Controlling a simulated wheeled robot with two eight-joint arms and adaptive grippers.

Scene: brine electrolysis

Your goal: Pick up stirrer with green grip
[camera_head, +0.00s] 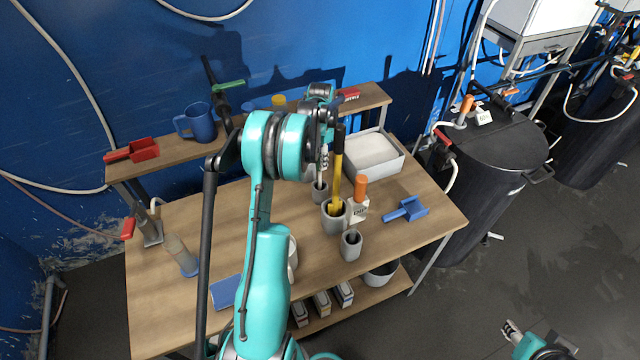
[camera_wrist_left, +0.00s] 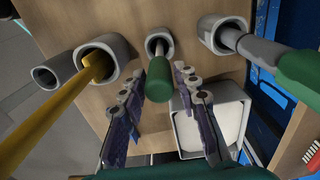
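In the left wrist view a stirrer with a green grip (camera_wrist_left: 159,78) stands in a small grey cup (camera_wrist_left: 159,42), its grip pointing toward the camera. My left gripper (camera_wrist_left: 158,72) is open, with one finger on each side of the green grip. Contact with either finger is not clear. In the head view the left gripper (camera_head: 323,155) is above the small grey cup (camera_head: 320,192), and I cannot make out the green grip there. My right gripper (camera_head: 511,331) is at the bottom right, away from the table; its fingers are too small to judge.
A yellow-handled tool (camera_head: 336,180) in a grey holder (camera_head: 334,218) stands close to the left gripper. Another thick green handle (camera_wrist_left: 300,73) leans from a holder at the wrist view's right. A white tray (camera_head: 385,168) is nearby. The table's left-middle is mostly clear.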

